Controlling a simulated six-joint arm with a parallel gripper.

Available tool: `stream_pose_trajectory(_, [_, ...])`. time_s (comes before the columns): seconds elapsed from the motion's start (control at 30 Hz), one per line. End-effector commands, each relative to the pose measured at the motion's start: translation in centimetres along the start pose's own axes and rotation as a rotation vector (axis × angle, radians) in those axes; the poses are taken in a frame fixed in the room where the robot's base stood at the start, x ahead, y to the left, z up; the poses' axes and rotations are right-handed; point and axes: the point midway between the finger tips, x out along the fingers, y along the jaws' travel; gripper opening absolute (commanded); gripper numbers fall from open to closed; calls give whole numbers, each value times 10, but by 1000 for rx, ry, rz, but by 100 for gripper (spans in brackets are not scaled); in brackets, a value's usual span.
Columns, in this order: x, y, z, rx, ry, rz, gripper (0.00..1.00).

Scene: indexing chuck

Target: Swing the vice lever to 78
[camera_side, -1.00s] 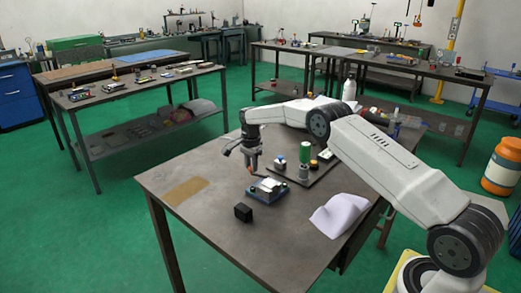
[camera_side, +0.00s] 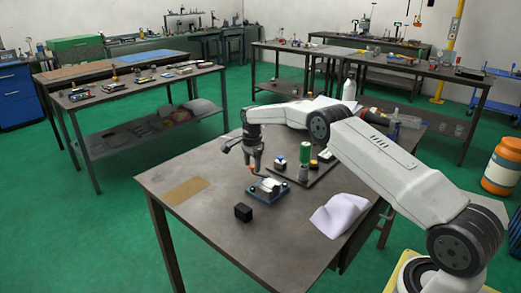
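The small vice (camera_side: 267,189), with a blue base and a pale block on top, sits near the middle of the table. My gripper (camera_side: 255,173) points down just above and behind the vice's left side. Its fingertips are close to the vice's back left corner, where the lever would be too small to make out. I cannot tell whether the fingers touch the lever, or whether they are open or shut. No scale or number is readable in this view.
A black cube (camera_side: 243,212) stands in front of the vice. A green cylinder (camera_side: 304,152) and small blocks stand on a dark plate behind it to the right. A white cloth (camera_side: 338,215) lies at right, a brown mat (camera_side: 186,191) at left.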

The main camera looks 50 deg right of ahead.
Motion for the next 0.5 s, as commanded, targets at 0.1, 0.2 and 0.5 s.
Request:
stream_pose_trajectory(0.1, [0,0,0,0,0,1,69])
stream_pose_trajectory(0.2, [-1,0,0,0,0,1,69])
stream_pose_trajectory(0.5, [-21,0,0,0,0,-1,69])
